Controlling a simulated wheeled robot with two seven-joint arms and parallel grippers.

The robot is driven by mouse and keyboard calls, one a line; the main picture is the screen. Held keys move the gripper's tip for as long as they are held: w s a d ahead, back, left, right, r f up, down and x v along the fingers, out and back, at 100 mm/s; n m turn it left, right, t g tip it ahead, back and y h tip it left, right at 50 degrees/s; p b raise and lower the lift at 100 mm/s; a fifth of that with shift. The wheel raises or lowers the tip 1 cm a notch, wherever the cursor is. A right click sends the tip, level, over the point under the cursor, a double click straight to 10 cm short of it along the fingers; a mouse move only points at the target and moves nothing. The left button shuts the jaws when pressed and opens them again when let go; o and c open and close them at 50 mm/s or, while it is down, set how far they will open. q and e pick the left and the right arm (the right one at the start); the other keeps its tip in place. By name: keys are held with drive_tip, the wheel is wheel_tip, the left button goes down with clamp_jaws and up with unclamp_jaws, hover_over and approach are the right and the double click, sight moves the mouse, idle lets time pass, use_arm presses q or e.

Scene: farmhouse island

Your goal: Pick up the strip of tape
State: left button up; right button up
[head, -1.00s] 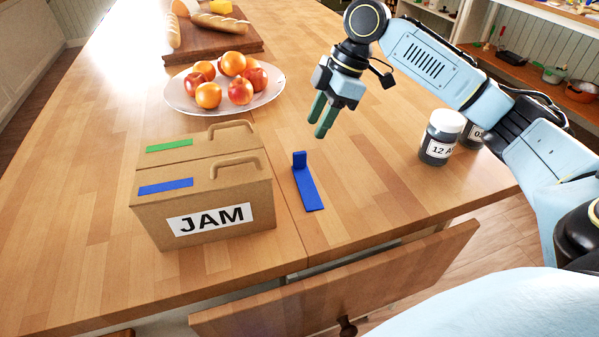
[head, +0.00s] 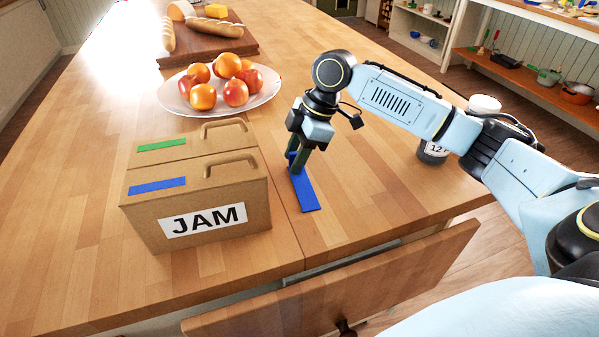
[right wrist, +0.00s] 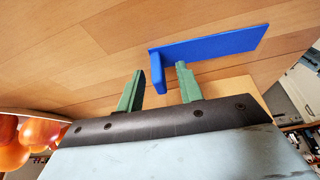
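The strip of tape (head: 307,193) is blue and lies flat on the wooden counter, right of the JAM box, with a short tab standing up at its far end. My right gripper (head: 297,168) is low over that far end and partly hides the tab. In the right wrist view the strip (right wrist: 215,46) runs off to the upper right. The open green fingers of my right gripper (right wrist: 160,70) stand on either side of the upright tab, with gaps visible. My left gripper is not in view.
The cardboard JAM box (head: 196,205), with green and blue strips on top, stands close left of the gripper. A fruit plate (head: 263,100) and bread board (head: 240,48) lie behind. A jar (head: 432,153) is partly behind my arm. A drawer (head: 400,265) is open in front.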

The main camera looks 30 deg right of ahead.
clamp_jaws()
